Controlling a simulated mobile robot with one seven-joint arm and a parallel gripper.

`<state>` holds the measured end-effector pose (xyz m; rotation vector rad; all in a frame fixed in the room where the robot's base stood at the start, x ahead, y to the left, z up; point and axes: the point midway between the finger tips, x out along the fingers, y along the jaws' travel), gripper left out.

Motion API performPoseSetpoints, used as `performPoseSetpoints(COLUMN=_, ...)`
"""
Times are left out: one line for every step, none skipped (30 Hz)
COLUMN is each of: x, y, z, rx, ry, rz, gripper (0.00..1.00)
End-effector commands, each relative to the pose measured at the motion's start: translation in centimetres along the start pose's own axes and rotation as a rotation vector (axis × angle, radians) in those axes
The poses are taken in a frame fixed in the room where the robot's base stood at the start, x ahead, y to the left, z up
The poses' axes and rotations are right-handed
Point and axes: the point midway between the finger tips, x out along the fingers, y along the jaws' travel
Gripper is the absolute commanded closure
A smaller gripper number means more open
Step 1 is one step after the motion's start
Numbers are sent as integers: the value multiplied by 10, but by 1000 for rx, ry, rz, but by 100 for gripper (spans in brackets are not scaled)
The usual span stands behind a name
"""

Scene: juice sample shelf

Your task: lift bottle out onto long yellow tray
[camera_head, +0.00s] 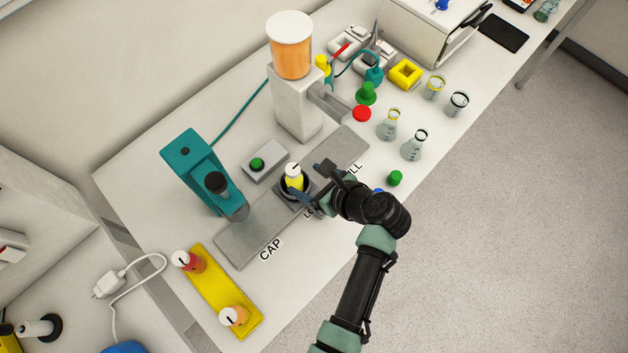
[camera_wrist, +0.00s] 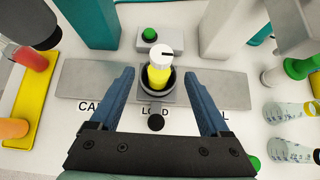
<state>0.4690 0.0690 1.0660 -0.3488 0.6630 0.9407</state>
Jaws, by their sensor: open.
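A yellow bottle (camera_head: 294,179) with a white cap stands upright in a dark round holder (camera_head: 303,193) on the grey track, at the part marked LOAD. In the wrist view the bottle (camera_wrist: 159,68) is between and just beyond the fingertips. My gripper (camera_wrist: 158,85) is open and empty, its blue fingers to either side of the holder, not visibly touching the bottle. In the head view my gripper (camera_head: 314,186) reaches in from the right. The long yellow tray (camera_head: 217,289) lies at the lower left, holding a red bottle (camera_head: 189,262) and an orange bottle (camera_head: 234,315) at its two ends.
A teal capping stand (camera_head: 192,165) rises left of the holder, and a white filler with an orange tank (camera_head: 290,55) stands behind right. A green button box (camera_head: 262,161) sits behind the holder. Glass flasks (camera_head: 414,145) stand at right. The tray's middle is bare.

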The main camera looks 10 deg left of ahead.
Motion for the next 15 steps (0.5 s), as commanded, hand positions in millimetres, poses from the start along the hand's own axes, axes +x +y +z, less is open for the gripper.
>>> performPoseSetpoints(x=13, y=0, z=-5, rx=-5, ry=0, rz=0, gripper=20)
performPoseSetpoints(x=18, y=0, z=-5, rx=-5, ry=0, rz=0, gripper=20)
performPoseSetpoints(x=24, y=0, z=-5, rx=-7, ry=-1, rz=0, gripper=20)
performPoseSetpoints(x=29, y=0, z=-5, rx=-7, ry=-1, rz=0, gripper=20)
performPoseSetpoints(x=33, y=0, z=-5, rx=-6, ry=-1, rz=0, gripper=20)
performPoseSetpoints(x=39, y=0, z=-5, rx=-7, ry=-1, rz=0, gripper=20)
performPoseSetpoints(x=41, y=0, z=-3, rx=-6, ry=0, rz=1, gripper=20)
performPoseSetpoints(x=44, y=0, z=-1, rx=-6, ry=0, rz=0, gripper=20)
performPoseSetpoints(x=48, y=0, z=-1, rx=-5, ry=0, rz=0, gripper=20)
performPoseSetpoints(x=52, y=0, z=-1, rx=-5, ry=0, rz=0, gripper=20)
performPoseSetpoints(x=55, y=0, z=0, rx=-6, ry=0, rz=0, gripper=20)
performPoseSetpoints(x=59, y=0, z=-1, rx=-5, ry=0, rz=-1, gripper=20)
performPoseSetpoints(x=62, y=0, z=-1, rx=-5, ry=1, rz=0, gripper=20)
performPoseSetpoints(x=64, y=0, z=-1, rx=-5, ry=1, rz=0, gripper=20)
performPoseSetpoints(x=66, y=0, z=0, rx=-6, ry=1, rz=-1, gripper=20)
